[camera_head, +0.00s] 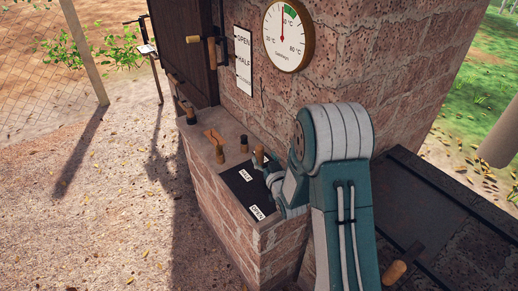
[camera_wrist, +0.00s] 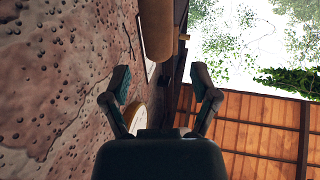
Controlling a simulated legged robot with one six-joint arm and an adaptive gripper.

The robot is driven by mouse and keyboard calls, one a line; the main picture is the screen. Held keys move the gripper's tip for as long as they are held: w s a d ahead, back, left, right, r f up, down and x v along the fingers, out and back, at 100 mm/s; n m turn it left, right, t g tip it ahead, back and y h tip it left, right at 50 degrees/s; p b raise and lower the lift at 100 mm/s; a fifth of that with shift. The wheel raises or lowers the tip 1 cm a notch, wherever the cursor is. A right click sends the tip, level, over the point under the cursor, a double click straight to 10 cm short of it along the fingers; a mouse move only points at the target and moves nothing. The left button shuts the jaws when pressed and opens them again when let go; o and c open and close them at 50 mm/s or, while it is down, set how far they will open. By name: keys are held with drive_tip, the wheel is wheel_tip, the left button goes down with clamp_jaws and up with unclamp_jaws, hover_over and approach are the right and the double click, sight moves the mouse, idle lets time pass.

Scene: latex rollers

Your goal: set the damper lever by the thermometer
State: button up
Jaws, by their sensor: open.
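The round thermometer (camera_head: 289,38) is on the brick wall; its red needle points nearly straight up, by the left edge of a green band. Left of it is a white sign (camera_head: 243,60) reading OPEN, HALF and a blurred third word. A lever with a wooden handle (camera_head: 194,39) sticks out left near OPEN. On the ledge, a black plate (camera_head: 237,184) reads HALF and OPEN, with a wooden handle (camera_head: 259,155) at its far end. My gripper is low by this handle, partly hidden by my arm. In the wrist view my gripper (camera_wrist: 162,82) is open and empty, with a wooden handle (camera_wrist: 156,30) beyond the fingertips.
Several wooden pegs or knobs (camera_head: 220,154) stand on the brick ledge (camera_head: 207,137) left of the plate. A dark door (camera_head: 182,45) is at the back. A dark slab (camera_head: 425,205) lies right of my arm. Open ground (camera_head: 95,220) is on the left.

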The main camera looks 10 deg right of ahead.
sight(262, 152)
drive_tip(key=w, duration=0.4)
drive_tip(key=shift+w+a, duration=0.1)
drive_tip(key=shift+a, duration=0.05)
drive_tip(key=shift+w+a, duration=0.15)
drive_tip(key=shift+w, duration=0.3)
drive_tip(key=shift+c, duration=0.4)
clamp_jaws()
